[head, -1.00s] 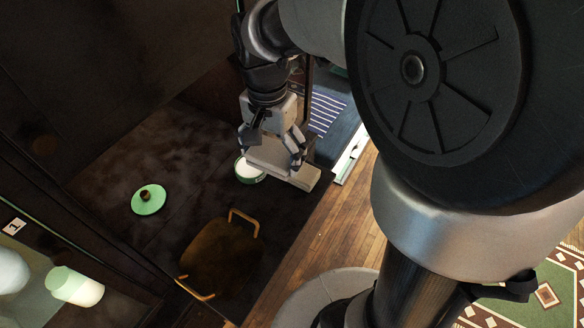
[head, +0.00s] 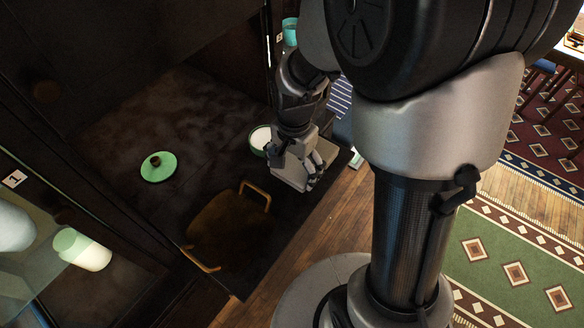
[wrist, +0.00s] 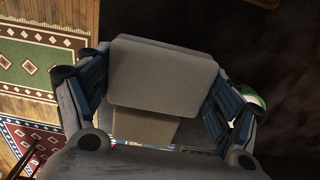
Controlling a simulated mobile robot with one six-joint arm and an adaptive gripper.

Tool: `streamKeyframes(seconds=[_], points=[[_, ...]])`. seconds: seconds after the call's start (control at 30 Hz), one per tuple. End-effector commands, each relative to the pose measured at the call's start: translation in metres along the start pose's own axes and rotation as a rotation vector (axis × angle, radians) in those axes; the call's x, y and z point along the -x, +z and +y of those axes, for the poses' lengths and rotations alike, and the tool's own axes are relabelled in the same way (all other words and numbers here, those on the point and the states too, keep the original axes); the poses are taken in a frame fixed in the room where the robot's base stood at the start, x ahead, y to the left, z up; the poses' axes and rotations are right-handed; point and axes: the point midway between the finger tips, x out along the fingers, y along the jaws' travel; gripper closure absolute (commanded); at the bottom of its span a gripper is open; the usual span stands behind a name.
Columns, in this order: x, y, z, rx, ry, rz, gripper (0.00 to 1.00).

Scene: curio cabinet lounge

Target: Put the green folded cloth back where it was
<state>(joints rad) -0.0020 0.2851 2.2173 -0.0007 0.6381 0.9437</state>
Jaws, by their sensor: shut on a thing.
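My gripper (head: 297,163) is shut on a flat folded cloth (head: 288,181), near the right front edge of the dark cabinet surface (head: 130,130). The cloth looks grey-beige here rather than clearly green. In the wrist view the cloth (wrist: 163,75) lies flat between the two fingers, with a second flat layer or piece below it. It is close to the dark surface; I cannot tell whether it touches. A white bowl with a green rim (head: 260,139) is just left of my gripper.
A brown tray with two handles (head: 228,228) stands at the front. A green-and-white jar (head: 86,252) is behind glass at lower left. Wooden floor (head: 325,215) borders the right edge.

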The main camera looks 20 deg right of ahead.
Motion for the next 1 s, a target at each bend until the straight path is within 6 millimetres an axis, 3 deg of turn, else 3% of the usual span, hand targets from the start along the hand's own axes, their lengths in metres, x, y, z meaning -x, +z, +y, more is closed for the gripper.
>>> streamKeyframes(seconds=[0.2, 0.6, 0.63, 0.87, 1.0], points=[[-0.033, 0.0, 0.001, 0.0, 0.002, -0.002, 0.43], [-0.038, 0.0, 0.0, 0.0, 0.0, 0.0, 0.43], [-0.037, 0.0, 0.0, 0.0, 0.0, 0.0, 0.15], [-0.036, 0.0, 0.0, 0.0, 0.0, 0.0, 0.0], [-0.036, 0.0, 0.0, 0.0, 0.0, 0.0, 0.0]])
